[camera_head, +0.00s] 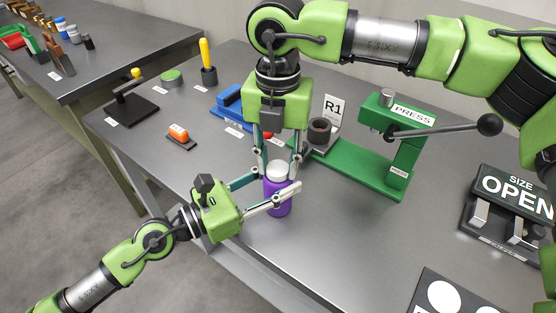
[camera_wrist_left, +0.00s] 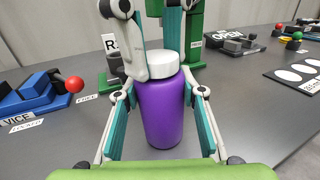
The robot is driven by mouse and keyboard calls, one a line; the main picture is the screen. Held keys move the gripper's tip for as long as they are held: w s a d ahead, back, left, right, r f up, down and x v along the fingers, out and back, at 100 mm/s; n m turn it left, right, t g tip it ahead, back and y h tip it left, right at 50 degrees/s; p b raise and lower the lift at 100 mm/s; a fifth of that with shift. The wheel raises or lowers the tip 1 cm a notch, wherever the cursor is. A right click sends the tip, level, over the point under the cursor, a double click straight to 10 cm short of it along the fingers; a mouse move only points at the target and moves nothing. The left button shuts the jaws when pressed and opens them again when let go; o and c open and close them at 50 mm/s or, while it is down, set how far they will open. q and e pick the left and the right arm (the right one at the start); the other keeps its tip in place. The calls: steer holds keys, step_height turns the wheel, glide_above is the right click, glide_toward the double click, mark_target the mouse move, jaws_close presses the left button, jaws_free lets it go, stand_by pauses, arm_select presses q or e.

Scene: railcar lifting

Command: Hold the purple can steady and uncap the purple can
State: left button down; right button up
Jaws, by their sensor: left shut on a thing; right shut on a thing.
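The purple can (camera_head: 279,205) stands upright near the front edge of the grey table, with a white cap (camera_head: 277,171) on top. My left gripper (camera_head: 274,190) comes in from the left and is shut around the can's purple body. In the left wrist view, its fingers flank the purple can (camera_wrist_left: 160,112) on both sides. My right gripper (camera_head: 278,165) reaches down from above and is shut on the cap. In the left wrist view, its fingers partly hide the white cap (camera_wrist_left: 163,64), which sits on the can.
The green press (camera_head: 365,170) stands right of the can, with a dark cylinder (camera_head: 320,131) by the R1 sign (camera_head: 333,108). A blue vise (camera_head: 229,100) is behind left. An orange object (camera_head: 179,133) lies at left. The table's front edge is close.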

steer(key=n, duration=0.3)
steer(key=shift+n, duration=0.3)
steer(key=n, duration=2)
steer(key=shift+r+n, duration=0.1)
steer(key=shift+n, duration=0.2)
steer(key=n, duration=0.7)
steer(key=shift+r, duration=0.2)
